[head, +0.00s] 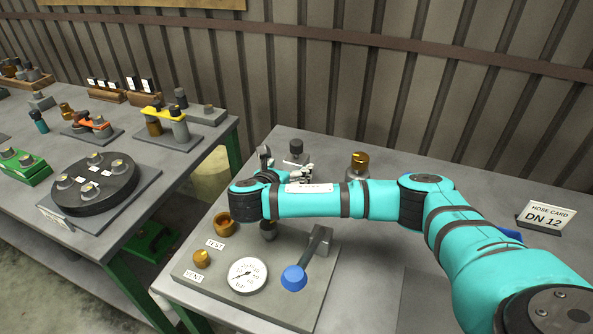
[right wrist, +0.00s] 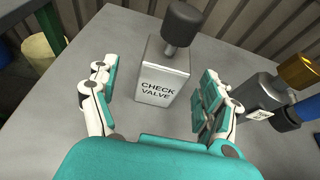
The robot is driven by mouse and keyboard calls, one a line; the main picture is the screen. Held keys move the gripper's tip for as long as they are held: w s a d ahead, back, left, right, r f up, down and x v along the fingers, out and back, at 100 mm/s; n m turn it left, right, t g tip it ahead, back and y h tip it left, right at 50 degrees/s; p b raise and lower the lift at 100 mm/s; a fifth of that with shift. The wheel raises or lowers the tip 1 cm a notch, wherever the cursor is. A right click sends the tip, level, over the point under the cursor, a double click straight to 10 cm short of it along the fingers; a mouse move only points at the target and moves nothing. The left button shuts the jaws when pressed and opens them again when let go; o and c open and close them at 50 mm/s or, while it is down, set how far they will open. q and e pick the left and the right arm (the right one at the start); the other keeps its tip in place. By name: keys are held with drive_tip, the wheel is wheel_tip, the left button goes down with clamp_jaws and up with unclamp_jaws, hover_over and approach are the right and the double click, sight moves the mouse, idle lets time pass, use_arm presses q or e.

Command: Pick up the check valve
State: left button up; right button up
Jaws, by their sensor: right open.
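The check valve label is on the front of a pale grey block (right wrist: 162,88) in the right wrist view. A dark grey cylinder with a narrower neck (right wrist: 184,25) stands upright on the block's top; it also shows beyond my gripper in the head view (head: 296,146). My right gripper (right wrist: 157,75) is open and empty, with one finger on each side of the block in the picture, apart from it. In the head view my right gripper (head: 287,173) hides much of the block. My left gripper is not in view.
A dark fitting with a brass cap (head: 359,160) stands just right of the block. In front are a test plate with a gauge (head: 248,275), a blue-knobbed lever (head: 293,278) and brass ports. A hose card (head: 546,216) stands at the right. Another bench (head: 150,190) is at left.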

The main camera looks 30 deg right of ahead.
drive_tip(key=x, duration=0.5)
drive_tip(key=shift+s+d, duration=0.15)
drive_tip(key=shift+s, duration=0.1)
clamp_jaws()
